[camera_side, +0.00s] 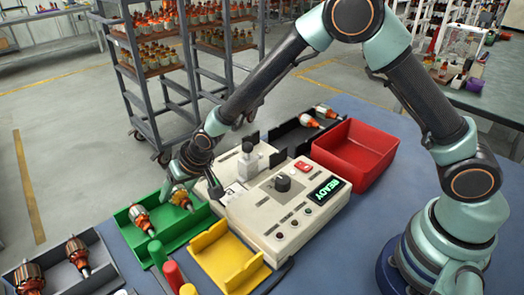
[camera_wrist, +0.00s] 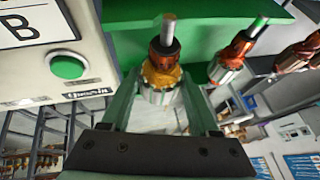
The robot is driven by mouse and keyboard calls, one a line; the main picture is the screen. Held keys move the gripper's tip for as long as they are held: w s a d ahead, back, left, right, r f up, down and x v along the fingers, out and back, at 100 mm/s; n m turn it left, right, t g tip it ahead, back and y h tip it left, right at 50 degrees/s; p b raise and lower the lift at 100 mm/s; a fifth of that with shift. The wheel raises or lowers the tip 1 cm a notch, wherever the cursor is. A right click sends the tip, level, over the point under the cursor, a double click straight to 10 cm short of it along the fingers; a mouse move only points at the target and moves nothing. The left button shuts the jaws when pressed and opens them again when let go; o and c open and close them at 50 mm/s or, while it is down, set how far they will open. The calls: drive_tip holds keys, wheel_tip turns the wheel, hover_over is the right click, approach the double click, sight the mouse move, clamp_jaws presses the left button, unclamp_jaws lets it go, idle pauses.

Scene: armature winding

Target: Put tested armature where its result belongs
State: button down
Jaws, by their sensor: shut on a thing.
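My gripper (camera_side: 186,180) is shut on an armature (camera_side: 181,197) with an orange and yellowish winding and a metal shaft. It holds the armature over the back right part of the green tray (camera_side: 183,232); whether it touches the tray floor I cannot tell. In the wrist view the held armature (camera_wrist: 163,68) sits between the two green fingers, shaft pointing away. Another armature (camera_side: 143,220) lies in the green tray, left of the held one. The yellow tray (camera_side: 222,252) looks empty.
The red bin (camera_side: 372,160) right of the tester looks empty. Behind the tester a dark tray (camera_side: 285,133) holds armatures. A grey tray (camera_side: 55,275) with armatures is at the front left. Red, yellow and green handles (camera_side: 172,272) stand close by the green tray.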

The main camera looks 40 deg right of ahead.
drive_tip(key=shift+f, duration=0.35)
idle(0.4)
drive_tip(key=shift+c, duration=0.3)
unclamp_jaws()
drive_tip(key=shift+f, duration=0.1)
drive_tip(key=v, duration=1.2)
